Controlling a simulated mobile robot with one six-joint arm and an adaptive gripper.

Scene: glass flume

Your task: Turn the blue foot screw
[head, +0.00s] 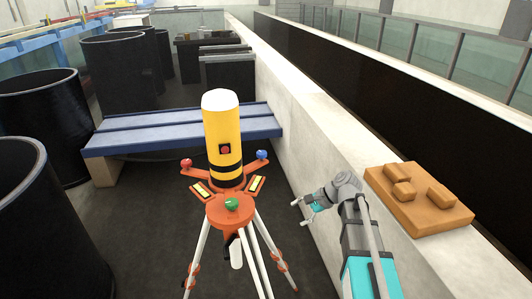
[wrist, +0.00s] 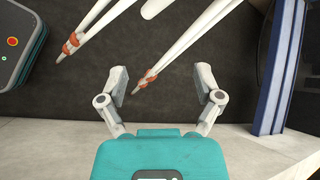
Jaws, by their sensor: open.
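The blue foot screw (head: 262,155) sits on the right rear arm of the orange tripod head (head: 231,212) in the head view. A red foot screw (head: 186,163) is on the left arm and a green one (head: 231,204) is at the front. A yellow cylinder (head: 222,135) with black bands and a white top stands upright on the head. My gripper (head: 302,212) is right of the tripod, lower in the picture than the blue screw and apart from it. In the wrist view my gripper (wrist: 164,88) is open and empty. The foot screws do not show there.
White tripod legs (wrist: 165,58) with orange clamps cross the wrist view. A blue bench (head: 120,136) stands behind the tripod. A pale wall (head: 285,110) runs along the right, with an orange-brown block board (head: 420,215) on it. Black barrels (head: 115,75) stand at left.

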